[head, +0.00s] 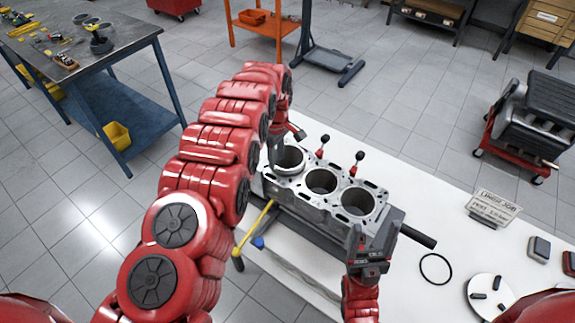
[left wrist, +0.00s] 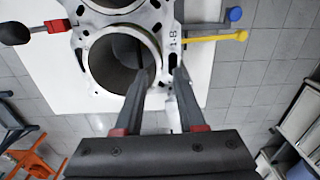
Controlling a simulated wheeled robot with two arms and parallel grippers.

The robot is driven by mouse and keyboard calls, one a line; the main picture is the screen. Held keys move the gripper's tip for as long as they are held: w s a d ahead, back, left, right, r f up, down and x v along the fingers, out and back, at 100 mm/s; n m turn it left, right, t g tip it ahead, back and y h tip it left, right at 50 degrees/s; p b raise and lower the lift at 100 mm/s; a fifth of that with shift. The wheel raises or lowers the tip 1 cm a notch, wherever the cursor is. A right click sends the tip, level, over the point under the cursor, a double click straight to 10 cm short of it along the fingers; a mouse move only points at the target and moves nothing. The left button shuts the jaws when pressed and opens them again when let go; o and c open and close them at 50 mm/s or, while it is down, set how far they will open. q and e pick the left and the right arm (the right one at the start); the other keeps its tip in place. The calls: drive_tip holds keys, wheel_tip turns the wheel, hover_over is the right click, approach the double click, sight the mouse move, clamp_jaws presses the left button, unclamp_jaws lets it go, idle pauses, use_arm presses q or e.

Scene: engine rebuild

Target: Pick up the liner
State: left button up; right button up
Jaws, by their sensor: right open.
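The grey engine block (head: 338,208) lies on the white table with three bores in a row. A pale ring, apparently the liner (head: 291,161), shows at the far-left bore, partly hidden by my left gripper (head: 277,150). In the left wrist view the round rim of that bore (left wrist: 93,65) is close under the gripper. The left fingers (left wrist: 163,72) are apart. One reaches over the bore opening and the other is to the right of its rim; I cannot tell whether they touch it. My right gripper (head: 376,232) is open at the near end of the block, with nothing visible in it.
Red-and-black clamp knobs (head: 359,157) stand behind the block. A yellow-handled bar (head: 257,226) sticks out at its left.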

sight(278, 168)
use_arm(q)
drive_tip(key=shift+f+p, duration=0.25)
drive_tip(key=shift+p, duration=0.1)
drive_tip(key=f+p, duration=0.1)
drive_tip(key=f, duration=0.2)
drive_tip(key=shift+w+d+p, duration=0.15)
drive_tip(key=shift+d+p, duration=0.05)
drive_tip(key=shift+p, duration=0.2)
drive_tip(key=shift+f, duration=0.8)
drive_tip(key=shift+s+f, duration=0.1)
drive_tip(key=shift+s, duration=0.2)
drive_tip(key=shift+c, duration=0.3)
drive_tip(key=shift+s+f, duration=0.1)
drive_tip(key=shift+c, duration=1.3)
drive_tip(key=shift+s+a, duration=0.1)
drive_tip(key=shift+s, duration=0.05)
clamp_jaws()
